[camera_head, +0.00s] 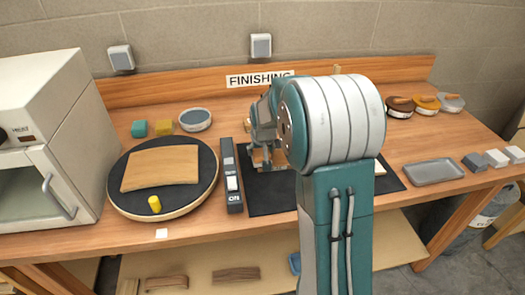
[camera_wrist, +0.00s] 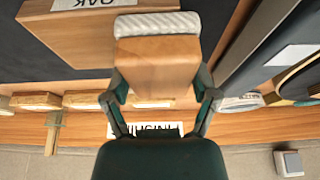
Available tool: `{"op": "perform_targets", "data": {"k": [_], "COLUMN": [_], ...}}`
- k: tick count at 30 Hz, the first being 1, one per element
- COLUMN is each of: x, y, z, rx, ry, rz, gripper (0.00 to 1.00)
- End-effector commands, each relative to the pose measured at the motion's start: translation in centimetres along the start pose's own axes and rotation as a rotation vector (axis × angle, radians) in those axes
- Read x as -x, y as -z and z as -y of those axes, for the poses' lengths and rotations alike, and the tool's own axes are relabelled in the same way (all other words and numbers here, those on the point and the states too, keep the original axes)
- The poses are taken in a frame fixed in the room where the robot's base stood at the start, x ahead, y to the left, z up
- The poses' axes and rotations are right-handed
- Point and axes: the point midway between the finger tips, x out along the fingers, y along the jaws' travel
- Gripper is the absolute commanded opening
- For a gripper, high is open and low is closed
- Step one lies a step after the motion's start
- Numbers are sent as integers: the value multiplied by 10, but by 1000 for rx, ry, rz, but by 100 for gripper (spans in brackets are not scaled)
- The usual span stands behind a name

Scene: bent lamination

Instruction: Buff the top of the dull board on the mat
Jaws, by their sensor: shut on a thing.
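My gripper (camera_wrist: 160,85) is shut on a wooden block (camera_wrist: 157,65) with a white textured pad (camera_wrist: 158,25) on its far end. In the head view my gripper (camera_head: 264,155) is low over the left part of the black mat (camera_head: 268,200), partly hidden by my arm. A thick wooden board (camera_wrist: 85,40) with an "OAK" label lies close to the pad in the wrist view. I cannot tell whether the pad touches it. My arm hides most of the mat's middle in the head view, and the board's finish cannot be judged.
A round black turntable (camera_head: 120,200) at left carries a curved wooden board (camera_head: 160,168) and a yellow peg (camera_head: 154,204). A grey switch strip (camera_head: 231,180) stands beside the mat. A grey tray (camera_head: 433,172), small blocks (camera_head: 496,158) and handled pads (camera_head: 425,104) are at right.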

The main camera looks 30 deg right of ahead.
Motion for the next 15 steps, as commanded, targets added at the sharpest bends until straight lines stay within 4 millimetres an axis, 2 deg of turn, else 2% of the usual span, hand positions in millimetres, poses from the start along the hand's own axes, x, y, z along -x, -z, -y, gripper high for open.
{"op": "perform_targets", "data": {"k": [3, 8, 15], "x": [18, 29, 51], "y": [7, 11, 16], "z": [0, -4, 4], "rx": [0, -2, 3], "ry": [2, 5, 1], "rz": [-5, 0, -2], "gripper": [38, 38, 38]}}
